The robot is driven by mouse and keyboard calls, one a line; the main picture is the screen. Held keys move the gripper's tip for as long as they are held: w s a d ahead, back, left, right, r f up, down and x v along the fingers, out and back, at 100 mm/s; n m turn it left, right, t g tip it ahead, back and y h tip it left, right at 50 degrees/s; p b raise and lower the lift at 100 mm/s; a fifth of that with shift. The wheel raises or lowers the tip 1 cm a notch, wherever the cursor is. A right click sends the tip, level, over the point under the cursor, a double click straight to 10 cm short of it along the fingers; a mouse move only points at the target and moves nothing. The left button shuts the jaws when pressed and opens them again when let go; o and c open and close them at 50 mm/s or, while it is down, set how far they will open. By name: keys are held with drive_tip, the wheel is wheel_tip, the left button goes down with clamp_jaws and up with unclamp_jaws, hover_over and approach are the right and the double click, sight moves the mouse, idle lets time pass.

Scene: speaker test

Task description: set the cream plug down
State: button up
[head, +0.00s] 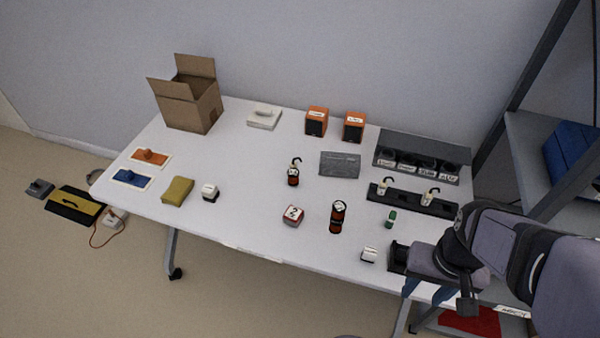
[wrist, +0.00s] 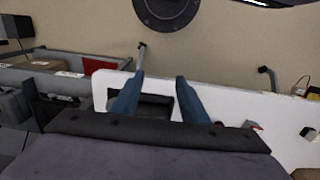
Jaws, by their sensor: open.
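My gripper (head: 423,290) is at the front right edge of the table, with its two blue fingers apart. In the wrist view the fingers of my gripper (wrist: 160,84) are open, with nothing held between them. A dark recessed tray (wrist: 155,108) shows beyond and between them. Two cream pieces with dark hooks, the left one (head: 384,187) and the right one (head: 429,197), stand upright in a long black rack (head: 408,200) at the right of the table. I cannot tell which of them is the cream plug. Both are well apart from my gripper.
A small white block (head: 369,254) and a black holder (head: 399,256) lie near my gripper. A red-black cylinder (head: 338,217) and a green piece (head: 391,219) stand farther in. A grey rack (head: 388,143) is behind. The table's (head: 245,215) front middle has clear room.

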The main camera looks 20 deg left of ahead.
wheel_tip(320, 180, up, 4)
drive_tip(key=w+a+f+n+t+y+b, duration=0.25)
drive_tip(key=w+a+t, duration=0.35)
drive_tip(key=w+a, duration=1.3)
drive_tip(key=w+a+r+n+t+y, duration=0.1)
drive_tip(key=w+a+t, duration=0.2)
drive_tip(key=a, duration=0.5)
drive_tip(key=w+a+r+n+t+y, duration=0.1)
drive_tip(key=w+a+t+y, duration=0.2)
drive_tip(key=a, duration=0.6)
drive_tip(key=h, duration=0.2)
approach(293, 166)
drive_tip(key=w, duration=0.3)
drive_tip(key=shift+s+a+f+t+y, duration=0.2)
drive_tip(key=shift+f+t+y, duration=0.1)
drive_tip(key=shift+f, duration=0.2)
drive_tip(key=shift+w, duration=0.1)
drive_tip(key=shift+p+x, duration=0.8)
drive_tip(key=shift+x, duration=2.7)
drive_tip(key=shift+a, duration=0.1)
drive_tip(key=shift+c, duration=0.5)
